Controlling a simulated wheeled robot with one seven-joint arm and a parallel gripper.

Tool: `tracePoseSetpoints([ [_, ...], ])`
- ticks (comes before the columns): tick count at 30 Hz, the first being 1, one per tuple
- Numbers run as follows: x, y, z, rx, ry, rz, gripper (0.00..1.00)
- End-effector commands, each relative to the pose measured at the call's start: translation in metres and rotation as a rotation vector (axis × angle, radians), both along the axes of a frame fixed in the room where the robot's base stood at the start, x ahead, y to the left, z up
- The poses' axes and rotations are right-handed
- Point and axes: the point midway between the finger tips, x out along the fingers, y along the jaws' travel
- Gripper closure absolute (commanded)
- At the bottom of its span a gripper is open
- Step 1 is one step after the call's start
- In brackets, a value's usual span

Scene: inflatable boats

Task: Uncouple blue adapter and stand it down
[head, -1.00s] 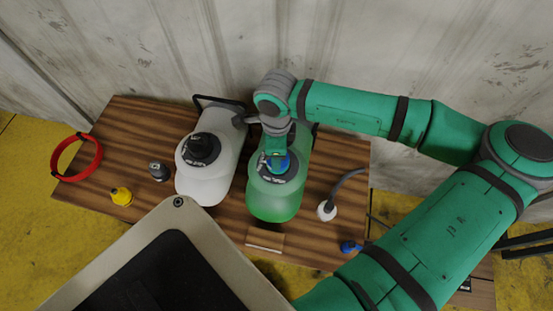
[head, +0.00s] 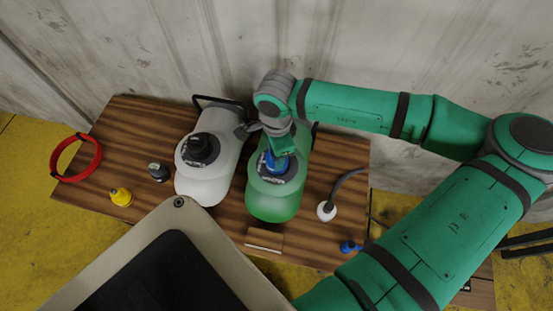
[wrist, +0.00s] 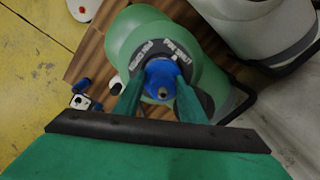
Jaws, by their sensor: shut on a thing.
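The blue adapter (head: 277,162) is at the dark round valve collar (head: 292,173) on the green boat (head: 272,205). My gripper (head: 277,150) comes down on it from above. In the wrist view, my gripper (wrist: 160,92) has a green finger on each side of the blue adapter (wrist: 160,72) and is shut on it. The adapter is inside the collar ring in that view; whether it is seated or slightly lifted I cannot tell. A second blue piece (head: 350,246) lies at the table's front right.
The white boat (head: 205,185) with a black-capped valve stands close on the left. A grey hose piece (head: 327,211) is on the right. A yellow adapter (head: 121,196), a dark adapter (head: 158,172) and a red ring (head: 75,158) are at left. Bare wooden table (head: 225,220) shows in front.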

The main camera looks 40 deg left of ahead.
Motion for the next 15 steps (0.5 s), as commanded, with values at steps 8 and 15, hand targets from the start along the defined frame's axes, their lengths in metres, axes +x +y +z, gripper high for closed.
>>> tracePoseSetpoints([
  [8, 0.0015, -0.0036, -0.0081, -0.010, 0.004, -0.007, 1.00],
  [15, 0.0021, -0.0045, -0.0039, -0.012, 0.004, -0.009, 1.00],
])
